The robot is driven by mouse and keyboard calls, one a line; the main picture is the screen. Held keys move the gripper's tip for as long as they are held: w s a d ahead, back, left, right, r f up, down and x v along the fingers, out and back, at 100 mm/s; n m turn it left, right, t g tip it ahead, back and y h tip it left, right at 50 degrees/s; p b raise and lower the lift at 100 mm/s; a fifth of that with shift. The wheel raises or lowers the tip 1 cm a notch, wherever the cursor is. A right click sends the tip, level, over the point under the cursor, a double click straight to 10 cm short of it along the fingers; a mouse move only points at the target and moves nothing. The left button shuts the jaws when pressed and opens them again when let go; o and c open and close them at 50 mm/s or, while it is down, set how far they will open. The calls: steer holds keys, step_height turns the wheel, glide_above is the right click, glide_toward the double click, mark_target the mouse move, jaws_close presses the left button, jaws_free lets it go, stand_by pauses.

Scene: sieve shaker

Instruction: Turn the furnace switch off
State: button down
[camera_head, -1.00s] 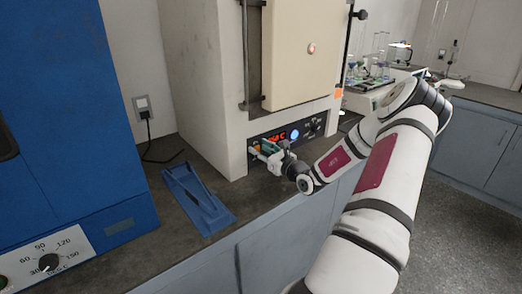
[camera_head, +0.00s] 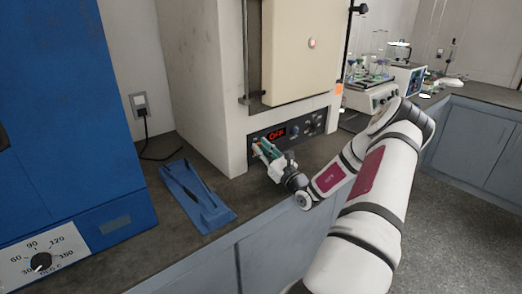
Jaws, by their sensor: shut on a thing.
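The furnace (camera_head: 205,70) is a large cream box on the bench with a dark control panel (camera_head: 312,126) low on its front. Its red display (camera_head: 277,135) appears to read "OFF". The round light (camera_head: 295,131) right of the display is not glowing. My gripper (camera_head: 259,147) is at the panel's left end, with its teal fingers shut on the furnace switch. The fingers hide most of the switch, so its exact position cannot be seen.
A blue tray-like stand (camera_head: 197,197) lies on the dark bench left of my gripper. A blue oven (camera_head: 70,120) with a dial stands at far left. A sieve shaker-like device with glassware (camera_head: 372,75) stands right of the furnace.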

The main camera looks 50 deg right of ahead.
steer(key=c, duration=1.4)
jaws_free()
steer(key=r+v, duration=0.1)
steer(key=v, duration=0.3)
steer(key=r+v, duration=0.1)
steer(key=v, duration=0.4)
steer(key=s+r+v, duration=0.1)
steer(key=v, duration=0.4)
steer(key=shift+s+a, duration=0.2)
steer(key=shift+a, duration=0.05)
